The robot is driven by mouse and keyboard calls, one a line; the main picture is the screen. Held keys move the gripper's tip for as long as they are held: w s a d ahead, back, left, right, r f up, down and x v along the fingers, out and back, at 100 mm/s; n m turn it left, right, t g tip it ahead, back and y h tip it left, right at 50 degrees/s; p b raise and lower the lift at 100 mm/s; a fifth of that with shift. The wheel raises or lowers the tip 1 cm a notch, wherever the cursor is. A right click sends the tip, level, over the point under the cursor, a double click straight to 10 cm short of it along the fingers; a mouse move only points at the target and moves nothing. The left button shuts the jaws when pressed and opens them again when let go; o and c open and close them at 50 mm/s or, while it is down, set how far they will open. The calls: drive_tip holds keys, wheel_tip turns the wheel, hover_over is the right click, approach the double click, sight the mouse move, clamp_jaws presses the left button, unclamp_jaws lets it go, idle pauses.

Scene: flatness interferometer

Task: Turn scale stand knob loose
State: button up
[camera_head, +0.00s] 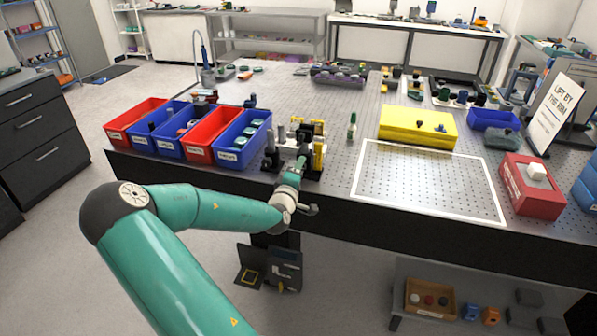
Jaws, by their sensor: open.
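A small instrument assembly (292,132) with black, pale and yellow parts stands at the front edge of the perforated bench, right of the bins. I take it to be the scale stand, but I cannot be sure. Its knob is too small, or too hidden by my arm, to single out. My green arm reaches up from below, and my gripper (301,161) is at the front of this assembly. The fingers are small and partly lost against the dark parts; they are open. I cannot tell whether they touch anything.
Red and blue bins (228,158) stand close on the left. A small green bottle (352,126), a yellow case (417,139) and a red box (533,201) stand to the right. The white-outlined area (427,181) is clear. The bench's dark front edge (400,211) lies beside my arm.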

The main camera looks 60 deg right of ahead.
drive_tip(key=s+a, duration=0.2)
drive_tip(key=a, duration=1.1)
drive_tip(key=shift+a+f, duration=0.2)
drive_tip(key=shift+a, duration=0.05)
